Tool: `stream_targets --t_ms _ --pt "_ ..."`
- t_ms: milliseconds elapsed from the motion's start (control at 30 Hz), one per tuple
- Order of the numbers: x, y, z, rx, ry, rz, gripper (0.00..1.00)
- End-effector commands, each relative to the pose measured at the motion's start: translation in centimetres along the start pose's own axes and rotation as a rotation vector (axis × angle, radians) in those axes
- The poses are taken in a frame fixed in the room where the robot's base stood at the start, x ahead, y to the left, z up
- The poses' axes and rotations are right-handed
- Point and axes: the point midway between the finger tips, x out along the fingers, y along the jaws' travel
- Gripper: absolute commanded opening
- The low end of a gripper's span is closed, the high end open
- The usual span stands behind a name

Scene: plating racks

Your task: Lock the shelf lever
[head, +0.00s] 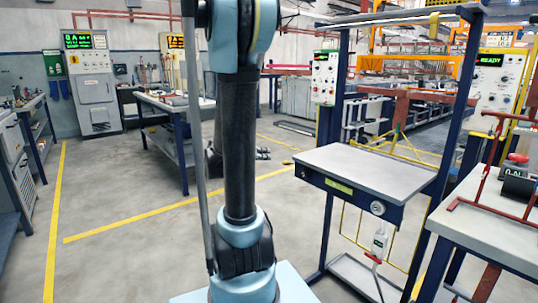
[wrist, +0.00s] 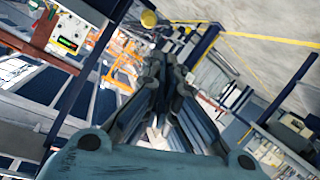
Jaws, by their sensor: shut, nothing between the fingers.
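The shelf (head: 365,171) is a grey board with a dark blue front edge, set between blue posts in the head view. Its front edge carries a round silver fitting (head: 377,208) at the right, a small round fitting at the left and a yellow label (head: 339,187). A white piece with a red handle (head: 373,258) hangs below the right end. I cannot tell which part is the lever. My gripper (wrist: 167,72) shows in the wrist view, shut and empty, away from the shelf front. In the head view my arm rises out of the top, hiding the gripper.
A grey-topped table (head: 490,222) with a red frame (head: 492,190) stands right of the shelf. A control box (head: 325,78) is fixed to the left post. A workbench (head: 178,105) stands behind my arm. Floor left of the shelf is clear, with yellow lines (head: 140,225).

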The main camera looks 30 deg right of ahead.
Motion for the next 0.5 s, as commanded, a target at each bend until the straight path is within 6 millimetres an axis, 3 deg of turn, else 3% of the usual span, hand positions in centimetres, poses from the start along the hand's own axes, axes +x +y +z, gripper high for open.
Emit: stream_targets --t_ms 200,500 --pt "-1.3 -0.3 0.4 0.000 0.001 -0.001 0.00" --pt "-1.5 -0.3 0.5 0.000 0.001 -0.001 0.00"
